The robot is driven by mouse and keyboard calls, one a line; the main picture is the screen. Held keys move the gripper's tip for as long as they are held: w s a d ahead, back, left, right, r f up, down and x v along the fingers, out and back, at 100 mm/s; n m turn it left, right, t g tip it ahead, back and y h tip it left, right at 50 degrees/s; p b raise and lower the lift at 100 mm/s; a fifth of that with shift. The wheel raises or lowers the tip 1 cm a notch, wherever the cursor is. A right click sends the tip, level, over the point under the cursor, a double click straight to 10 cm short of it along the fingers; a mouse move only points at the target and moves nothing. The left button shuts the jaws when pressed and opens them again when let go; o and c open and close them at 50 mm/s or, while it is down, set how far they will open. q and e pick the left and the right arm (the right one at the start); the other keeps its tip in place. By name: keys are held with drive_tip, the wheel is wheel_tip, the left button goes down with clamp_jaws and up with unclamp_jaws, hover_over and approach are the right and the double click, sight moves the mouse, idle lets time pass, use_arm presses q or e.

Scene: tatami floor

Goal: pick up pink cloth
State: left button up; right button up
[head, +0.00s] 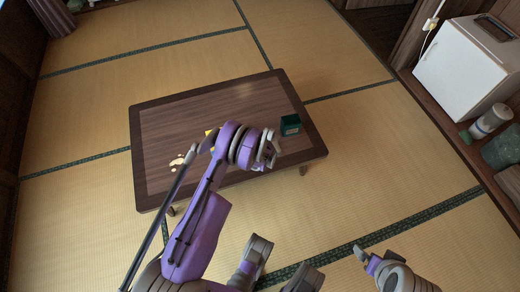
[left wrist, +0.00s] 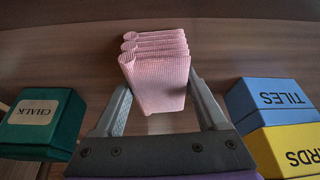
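The pink cloth (left wrist: 160,65) is a folded, ribbed stack in the middle of the left wrist view. Its near end lies between the two fingers of my left gripper (left wrist: 160,95). The fingers are spread, one on each side of the cloth, and I see no clear grip on it. In the head view my left gripper (head: 268,150) is over the right part of the low table (head: 160,125). The cloth cannot be made out there, with my arm in the way. Part of my right arm shows at the bottom right of the head view; its finger state is unclear.
A green chalk box (left wrist: 42,122) stands left of the gripper in the wrist view, also in the head view (head: 290,124). A blue tiles box (left wrist: 275,100) and a yellow cards box (left wrist: 290,150) stand right. Small cream pieces (head: 178,162) lie on the table's left side.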

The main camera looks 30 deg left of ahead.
use_arm(q)
drive_tip(key=c, duration=0.5)
drive_tip(key=shift+r+p, duration=0.2)
drive_tip(key=shift+p, duration=0.1)
wheel_tip(320, 180, up, 10)
drive_tip(key=shift+p, duration=0.75)
